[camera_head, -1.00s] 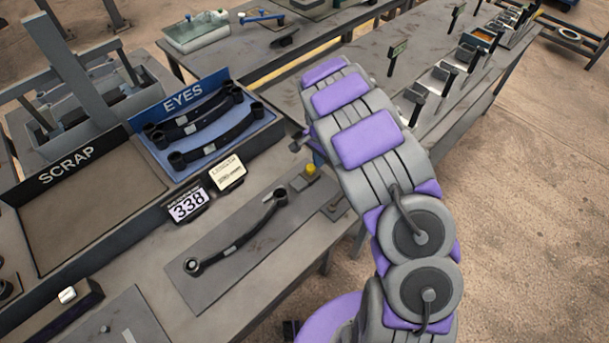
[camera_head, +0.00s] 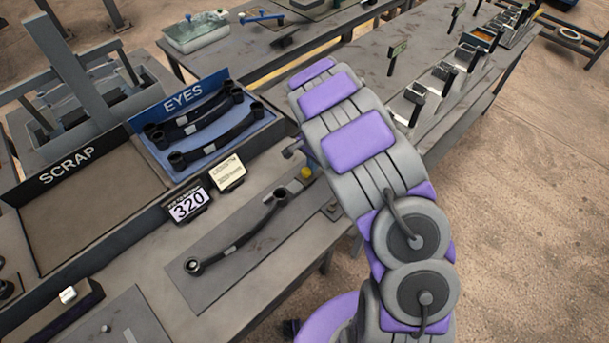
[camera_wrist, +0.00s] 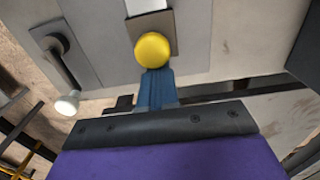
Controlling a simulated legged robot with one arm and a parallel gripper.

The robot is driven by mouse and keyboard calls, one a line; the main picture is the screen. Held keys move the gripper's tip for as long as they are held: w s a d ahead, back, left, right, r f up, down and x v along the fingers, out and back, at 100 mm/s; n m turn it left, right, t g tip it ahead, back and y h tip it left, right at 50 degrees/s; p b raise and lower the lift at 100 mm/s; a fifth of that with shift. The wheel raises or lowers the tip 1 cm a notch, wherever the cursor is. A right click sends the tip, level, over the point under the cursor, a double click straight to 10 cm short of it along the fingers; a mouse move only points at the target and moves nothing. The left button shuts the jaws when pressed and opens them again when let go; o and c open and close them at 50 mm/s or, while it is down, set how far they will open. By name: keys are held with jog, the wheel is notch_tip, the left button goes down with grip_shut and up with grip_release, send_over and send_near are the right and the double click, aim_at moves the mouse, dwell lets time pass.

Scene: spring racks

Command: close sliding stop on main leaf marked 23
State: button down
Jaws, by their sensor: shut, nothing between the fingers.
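A dark main leaf (camera_head: 240,236) with an eye at each end lies on a grey plate (camera_head: 200,290) on the bench. Its tag is too small to read. A yellow knob (camera_head: 306,172), apparently the sliding stop's, is just beyond its upper eye, partly beside my arm.
A display (camera_head: 187,204) reads 320, next to a cream card (camera_head: 228,173). Behind are a blue EYES tray (camera_head: 150,160) holding leaves and a SCRAP tray (camera_head: 75,268). Small stands (camera_head: 440,75) line the bench at right. Open floor lies to the right.

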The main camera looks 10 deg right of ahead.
jog(key=shift+s+a, duration=0.15)
jog(key=shift+a, duration=0.05)
jog(key=shift+s+a, duration=0.2)
jog(key=shift+a, duration=0.1)
dwell(1.2)
jog(key=shift+r+p, duration=0.1)
jog(key=shift+p, duration=0.2)
jog(key=shift+r, duration=0.25)
notch_tip(320, 180, up, 6)
jog(key=p, duration=0.2)
jog(key=shift+r, duration=0.15)
dwell(0.4)
jog(key=shift+d, duration=0.1)
dwell(0.4)
